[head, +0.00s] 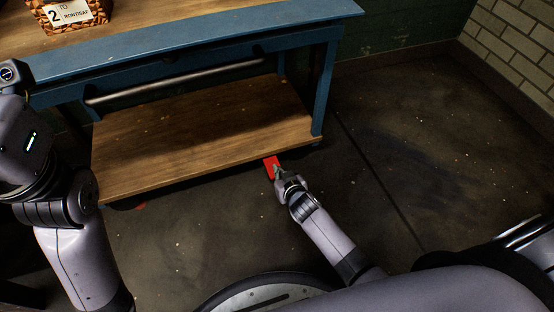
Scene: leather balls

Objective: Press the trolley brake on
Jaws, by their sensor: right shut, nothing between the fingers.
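The trolley has a blue frame (328,90) and a wooden lower shelf (200,135). A red brake pedal (269,161) sticks out from under the shelf's front edge, right of the middle. My right gripper (277,174) is shut and empty, with its fingertips at the pedal's near side. It partly covers the pedal, and I cannot tell whether it touches it. A small bit of red also shows low under the shelf's left part. My left arm stands at the left edge, and its gripper fingers are not visible.
A wicker basket (78,18) with a paper label stands on the trolley's top. A metal bar (180,80) runs along the trolley's front. The dark concrete floor (420,140) to the right is clear up to a brick wall (515,45).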

